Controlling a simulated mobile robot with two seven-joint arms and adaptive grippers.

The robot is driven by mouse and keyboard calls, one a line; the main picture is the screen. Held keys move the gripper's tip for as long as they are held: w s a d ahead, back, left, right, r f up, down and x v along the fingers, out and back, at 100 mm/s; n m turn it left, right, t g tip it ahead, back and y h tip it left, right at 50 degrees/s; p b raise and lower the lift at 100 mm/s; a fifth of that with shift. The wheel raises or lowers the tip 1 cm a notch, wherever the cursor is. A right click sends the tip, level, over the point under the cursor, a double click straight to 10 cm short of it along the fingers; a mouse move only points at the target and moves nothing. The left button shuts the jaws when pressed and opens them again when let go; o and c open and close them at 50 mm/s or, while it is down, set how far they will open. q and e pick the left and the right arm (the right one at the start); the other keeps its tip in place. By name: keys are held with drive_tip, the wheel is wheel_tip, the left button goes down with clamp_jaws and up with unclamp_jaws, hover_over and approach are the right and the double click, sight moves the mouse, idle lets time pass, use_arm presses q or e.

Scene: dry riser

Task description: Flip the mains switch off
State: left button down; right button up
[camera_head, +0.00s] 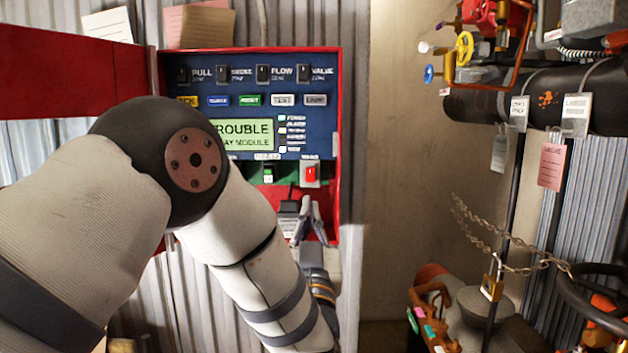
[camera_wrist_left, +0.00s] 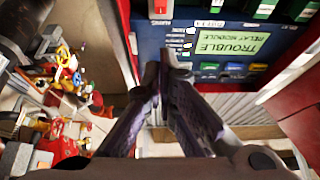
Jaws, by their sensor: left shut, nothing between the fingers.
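A red rocker switch in a pale housing, which looks like the mains switch (camera_head: 311,173), sits at the lower right of the blue and green control panel (camera_head: 215,87) in the head view. My left gripper (camera_head: 305,204) is just below it, pointing up at the panel, its fingers shut and empty. In the left wrist view the gripper's fingertips (camera_wrist_left: 167,54) meet in front of the panel (camera_wrist_left: 178,46), with the switch (camera_wrist_left: 160,9) at the top edge, beyond the tips. A gap seems to remain between tips and switch; contact cannot be told. My right gripper is not in view.
The panel sits in a red cabinet (camera_head: 338,130) with its door (camera_head: 70,72) open to the left. My left arm covers the panel's lower left. At the right stand a dark pipe (camera_head: 480,107) with valves and tags, and a chain (camera_head: 500,240) with a padlock (camera_head: 491,288).

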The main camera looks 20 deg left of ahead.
sight(312, 180)
use_arm(q)
drive_tip(key=w+a+r, duration=0.1)
drive_tip(key=w, duration=0.3)
drive_tip(key=w+a+r+b, duration=0.1)
drive_tip(key=w, duration=0.3)
drive_tip(key=w+a, duration=0.1)
drive_tip(key=w, duration=0.3)
drive_tip(key=shift+w+a+r, duration=0.15)
drive_tip(key=shift+a+r, duration=0.05)
drive_tip(key=shift+r, duration=0.45)
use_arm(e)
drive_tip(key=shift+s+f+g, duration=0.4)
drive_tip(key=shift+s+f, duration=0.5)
